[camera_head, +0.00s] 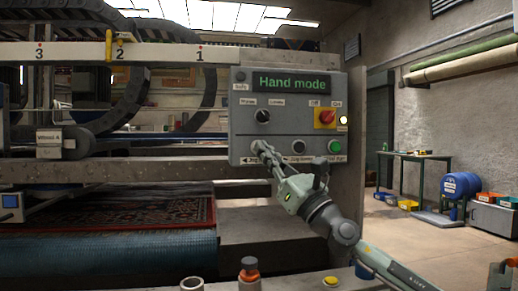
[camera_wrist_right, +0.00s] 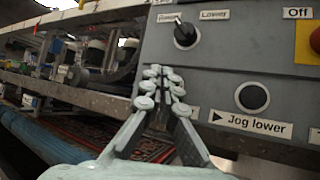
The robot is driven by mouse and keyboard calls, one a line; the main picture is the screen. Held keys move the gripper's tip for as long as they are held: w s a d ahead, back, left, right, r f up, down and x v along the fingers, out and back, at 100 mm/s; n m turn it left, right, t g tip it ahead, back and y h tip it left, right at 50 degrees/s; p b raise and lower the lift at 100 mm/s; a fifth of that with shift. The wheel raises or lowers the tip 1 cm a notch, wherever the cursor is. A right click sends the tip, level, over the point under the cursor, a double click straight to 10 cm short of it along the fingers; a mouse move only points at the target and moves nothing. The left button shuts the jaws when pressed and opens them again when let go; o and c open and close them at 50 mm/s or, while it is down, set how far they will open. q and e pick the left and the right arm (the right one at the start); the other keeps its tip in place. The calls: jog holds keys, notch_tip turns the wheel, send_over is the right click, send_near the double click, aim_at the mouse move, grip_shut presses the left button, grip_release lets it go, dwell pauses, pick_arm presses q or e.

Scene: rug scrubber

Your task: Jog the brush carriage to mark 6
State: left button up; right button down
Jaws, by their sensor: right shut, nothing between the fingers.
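The grey control panel (camera_head: 242,121) has a green-lettered display (camera_head: 292,83) reading "Hand mode". A beam with red-dotted marks 3, 2 and 1 (camera_head: 70,54) runs left of it; a yellow pointer (camera_head: 108,46) stands beside mark 2. Mark 6 is out of view. My right gripper (camera_head: 260,149) is shut and empty at the panel's lower left; it also shows in the wrist view (camera_wrist_right: 163,84). Its fingers cover the area left of the "Jog lower" button (camera_wrist_right: 252,97). I cannot tell whether the tips touch the panel. My left gripper is not in view.
The panel also has a black selector knob (camera_head: 262,116), a red switch on yellow (camera_head: 326,117) and a green button (camera_head: 335,146). A patterned rug (camera_head: 130,212) lies under the machine. Bottles and caps (camera_head: 249,270) stand along the near edge. Open floor lies right.

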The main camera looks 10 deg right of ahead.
jog(key=shift+w, duration=0.1)
dwell(0.4)
jog(key=shift+w, duration=0.35)
jog(key=shift+w+b, duration=0.4)
jog(key=shift+b, duration=0.1)
dwell(4.8)
dwell(0.3)
jog(key=shift+s+p, duration=0.55)
jog(key=shift+s, duration=0.3)
